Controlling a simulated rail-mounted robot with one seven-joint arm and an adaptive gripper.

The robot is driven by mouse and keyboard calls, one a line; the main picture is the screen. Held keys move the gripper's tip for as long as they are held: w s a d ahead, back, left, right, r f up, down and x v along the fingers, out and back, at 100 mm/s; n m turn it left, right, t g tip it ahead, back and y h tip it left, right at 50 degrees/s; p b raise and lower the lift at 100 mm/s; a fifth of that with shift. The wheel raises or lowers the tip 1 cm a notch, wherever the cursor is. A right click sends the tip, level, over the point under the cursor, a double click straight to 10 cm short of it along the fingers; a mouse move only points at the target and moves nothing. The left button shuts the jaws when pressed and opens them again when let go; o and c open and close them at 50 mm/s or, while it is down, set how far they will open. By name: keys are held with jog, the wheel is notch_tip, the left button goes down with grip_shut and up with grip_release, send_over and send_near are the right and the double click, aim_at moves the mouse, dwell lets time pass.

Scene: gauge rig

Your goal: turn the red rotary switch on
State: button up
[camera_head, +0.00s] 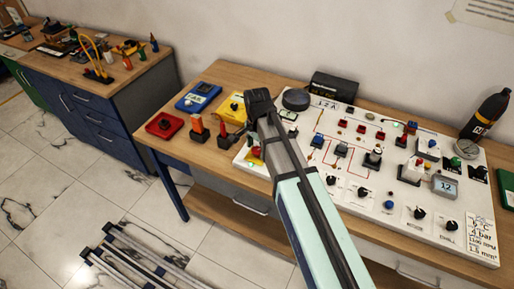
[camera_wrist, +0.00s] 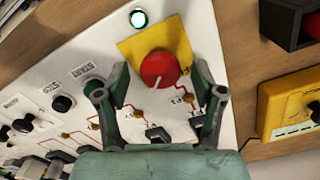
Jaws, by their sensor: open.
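The red rotary switch (camera_wrist: 159,69) is a round red knob on a yellow square plate (camera_wrist: 181,42) in the wrist view. It has a small pale mark near its lower edge. In the head view the switch (camera_head: 254,152) shows small at the left edge of the white panel, partly hidden by my arm. My gripper (camera_wrist: 161,78) is open. Its two fingers stand left and right of the knob, with gaps on both sides, and nothing is between them but the knob. I cannot tell how far above the panel the fingertips are.
The white panel (camera_head: 345,192) carries several other knobs, buttons and red lines. A lit green-white lamp (camera_wrist: 138,18) sits beside the yellow plate. A yellow meter (camera_wrist: 291,104) and a dark box with a red part (camera_wrist: 292,20) lie off the panel at the right.

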aim_at(257, 150)
jog(key=shift+r, duration=0.15)
notch_tip(257, 150, up, 12)
dwell(0.5)
